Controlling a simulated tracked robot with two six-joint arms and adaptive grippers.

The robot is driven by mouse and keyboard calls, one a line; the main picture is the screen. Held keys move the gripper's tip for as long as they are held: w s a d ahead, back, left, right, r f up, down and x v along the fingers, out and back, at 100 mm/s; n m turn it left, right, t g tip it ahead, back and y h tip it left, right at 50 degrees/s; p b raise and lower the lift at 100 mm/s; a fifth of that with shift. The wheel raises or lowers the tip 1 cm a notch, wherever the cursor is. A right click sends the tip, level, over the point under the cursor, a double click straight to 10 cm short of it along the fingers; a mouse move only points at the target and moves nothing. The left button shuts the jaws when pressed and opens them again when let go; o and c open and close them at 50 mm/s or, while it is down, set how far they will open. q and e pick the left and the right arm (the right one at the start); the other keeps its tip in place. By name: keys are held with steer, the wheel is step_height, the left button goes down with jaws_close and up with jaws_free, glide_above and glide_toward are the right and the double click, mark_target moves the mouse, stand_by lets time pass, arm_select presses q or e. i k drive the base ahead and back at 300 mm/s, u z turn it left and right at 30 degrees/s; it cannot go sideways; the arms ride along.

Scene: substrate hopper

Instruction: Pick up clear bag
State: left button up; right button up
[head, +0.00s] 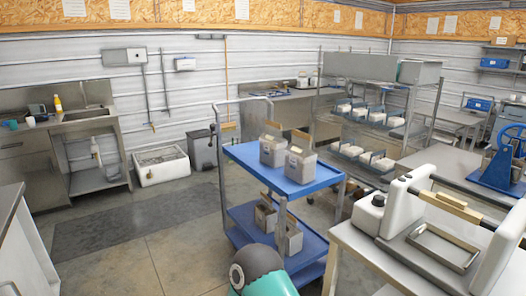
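I cannot make out with certainty a clear bag. Pale, whitish packs (377,117) sit in blue trays on the wire rack at the back right, too small to tell whether they are clear bags. Two grey containers, one at the back (272,150) and one in front (300,165), stand on the cart's blue top, with tan pieces above them. Neither of my grippers is in view. A rounded teal and dark grey part at the bottom centre looks like part of my own arm.
The blue two-shelf cart (250,158) stands just ahead, with more containers (288,236) on its lower shelf. A bench (350,240) with a white sealer-like machine (368,213) is at the right. A sink counter (75,125) is at the left. The floor left of the cart is clear.

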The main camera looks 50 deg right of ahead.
mark_target(271, 152)
steer(key=u, duration=0.15)
steer(key=i, duration=0.95)
steer(key=z, duration=2.4)
steer(key=i, duration=0.6)
steer(key=u, duration=0.35)
steer(key=k, duration=0.55)
